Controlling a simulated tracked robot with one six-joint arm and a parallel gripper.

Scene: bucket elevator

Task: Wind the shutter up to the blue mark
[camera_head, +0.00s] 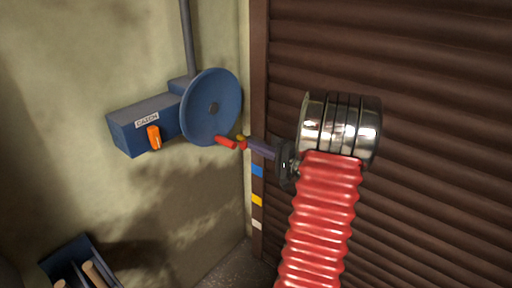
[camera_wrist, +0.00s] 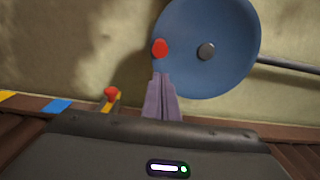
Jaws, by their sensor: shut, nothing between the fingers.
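A blue crank wheel (camera_head: 212,107) with a dark hub stands on the wall left of the brown ribbed shutter (camera_head: 420,210). Its red knob (camera_head: 226,141) is near the lower rim; the knob shows end-on in the wrist view (camera_wrist: 160,48). My gripper (camera_head: 249,146) is shut and empty, its purple fingertips (camera_wrist: 161,78) pointing at the knob from just short of it. Any contact cannot be told. The blue mark (camera_head: 257,170) is on the frame below my fingers. A yellow piece with a red tip (camera_wrist: 111,93) sticks out near the frame, between blue mark and fingers in the wrist view.
A blue box labelled CATCH (camera_head: 130,130) with an orange lever (camera_head: 154,137) is left of the wheel. Yellow (camera_head: 257,200) and white (camera_head: 257,224) marks sit below the blue one. A blue bin (camera_head: 70,257) with wooden pieces is lower left. A grey pipe (camera_head: 188,35) rises above the catch box.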

